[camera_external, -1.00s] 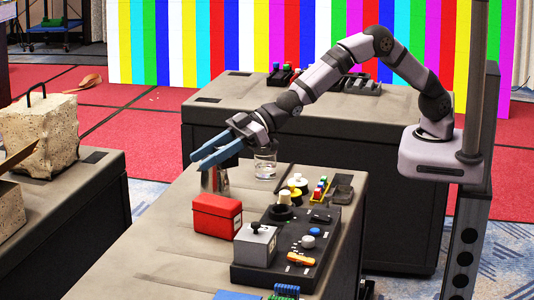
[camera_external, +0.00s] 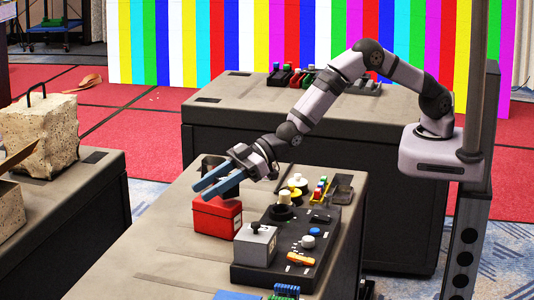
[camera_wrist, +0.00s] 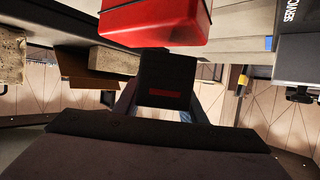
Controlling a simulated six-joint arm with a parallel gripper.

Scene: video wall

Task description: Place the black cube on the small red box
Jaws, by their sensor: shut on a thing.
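The small red box (camera_external: 217,217) stands on the near table, with its lid shut. My gripper (camera_external: 218,184) is just above it, its blue fingers pointing to the lower left. The fingers are shut on the black cube (camera_wrist: 166,75), which fills the space between them in the wrist view. In the external view only a dark bit of the cube (camera_external: 231,191) shows below the fingers, close over the lid. The red box (camera_wrist: 155,22) shows at the top of the wrist view. I cannot tell whether cube and lid touch.
A black control panel (camera_external: 327,243) with a grey box (camera_external: 256,246) on it stands right of the red box. Small coloured items (camera_external: 320,188) lie behind the panel. The table's left part (camera_external: 150,240) is clear. A stone block (camera_external: 40,135) stands on another table.

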